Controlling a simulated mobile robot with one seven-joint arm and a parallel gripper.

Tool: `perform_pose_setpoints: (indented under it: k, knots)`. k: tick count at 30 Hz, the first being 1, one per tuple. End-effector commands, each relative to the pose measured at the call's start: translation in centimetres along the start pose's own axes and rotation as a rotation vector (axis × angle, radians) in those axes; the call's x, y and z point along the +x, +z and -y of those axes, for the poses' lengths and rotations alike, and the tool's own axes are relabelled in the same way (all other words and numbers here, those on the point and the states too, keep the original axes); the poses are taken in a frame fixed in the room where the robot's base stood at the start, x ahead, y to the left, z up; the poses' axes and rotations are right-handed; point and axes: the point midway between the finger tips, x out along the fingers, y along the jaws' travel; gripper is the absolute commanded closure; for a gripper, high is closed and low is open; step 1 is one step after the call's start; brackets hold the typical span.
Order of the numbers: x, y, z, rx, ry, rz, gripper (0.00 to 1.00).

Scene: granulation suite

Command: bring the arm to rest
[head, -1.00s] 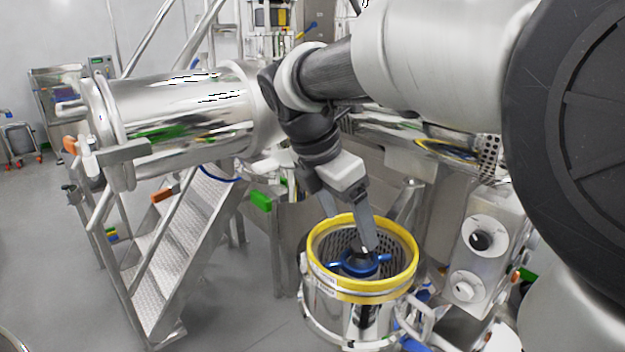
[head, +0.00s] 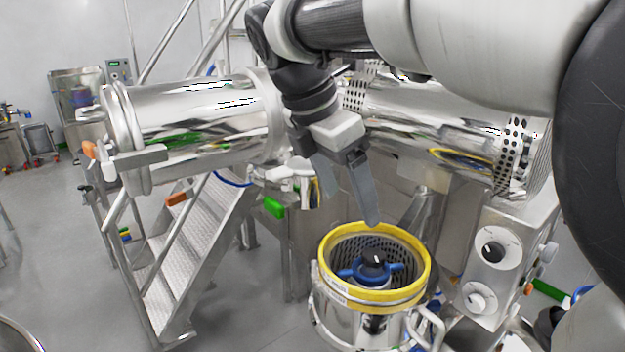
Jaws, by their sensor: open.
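My gripper (head: 345,205) hangs from my arm in the upper middle of the head view. Its two grey fingers point down and stand apart, with nothing between them. The fingertips are above the steel vessel (head: 345,312) with the yellow rim (head: 376,295), apart from it. Inside the vessel sits a blue part with a black knob (head: 372,259) on top; the gripper is not touching it. My arm reaches in from the upper right.
A large horizontal steel cylinder (head: 200,122) lies left of my gripper. Steel steps (head: 195,262) stand below it. A steel box with dials (head: 492,253) is right of the vessel. Open grey floor (head: 60,260) is at the left.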

Motion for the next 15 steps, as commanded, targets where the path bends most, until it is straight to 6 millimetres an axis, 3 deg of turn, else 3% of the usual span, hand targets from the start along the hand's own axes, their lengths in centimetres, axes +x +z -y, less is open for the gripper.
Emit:
perform_pose_setpoints:
  k: [5,12,15]
  knots:
    - [0.9,0.2,3.1,0.287,0.043,-0.043,0.24]
    - [4.7,-1.6,11.1,1.219,0.126,-0.253,0.24]
    - [6.5,-2.9,13.5,1.58,0.132,-0.357,0.24]
